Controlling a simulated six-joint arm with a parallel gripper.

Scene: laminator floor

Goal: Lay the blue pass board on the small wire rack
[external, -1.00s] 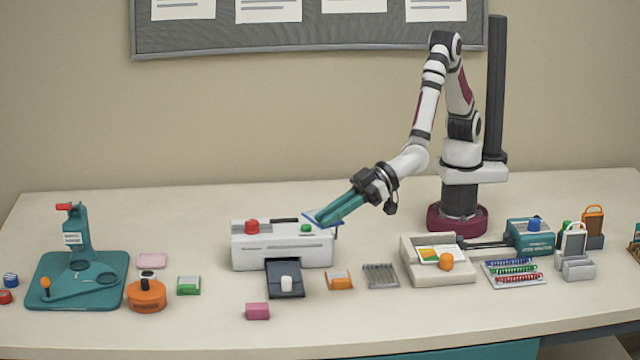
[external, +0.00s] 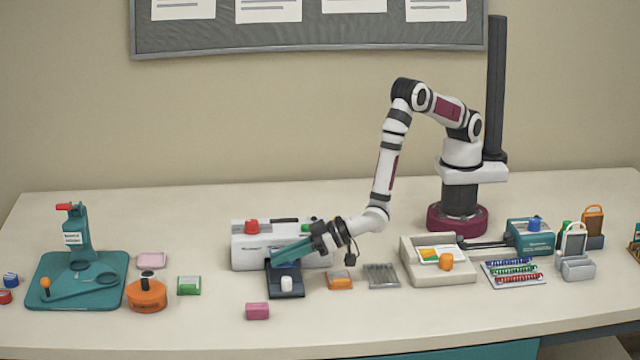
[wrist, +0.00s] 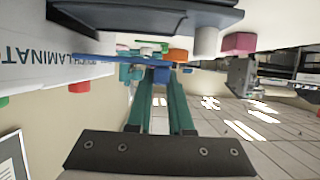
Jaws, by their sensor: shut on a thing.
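The blue pass board (wrist: 115,61) shows nearly edge-on in the wrist view, as a thin blue strip across my teal fingertips. My gripper (wrist: 160,84) is shut on it. In the external view my gripper (external: 276,258) is low and tilted at the front of the white laminator, over the back of its black tray. The board is mostly hidden there by the fingers. The small wire rack (external: 381,276) lies flat and empty on the table, to the right of my fingertips, past the orange-and-white block.
The white laminator (external: 250,256) stands close behind my fingers. Its black tray (external: 288,293) carries a white knob (external: 287,283). An orange-topped block (external: 339,281) sits between tray and rack. A beige box (external: 437,272) stands right of the rack. Table in front is mostly clear.

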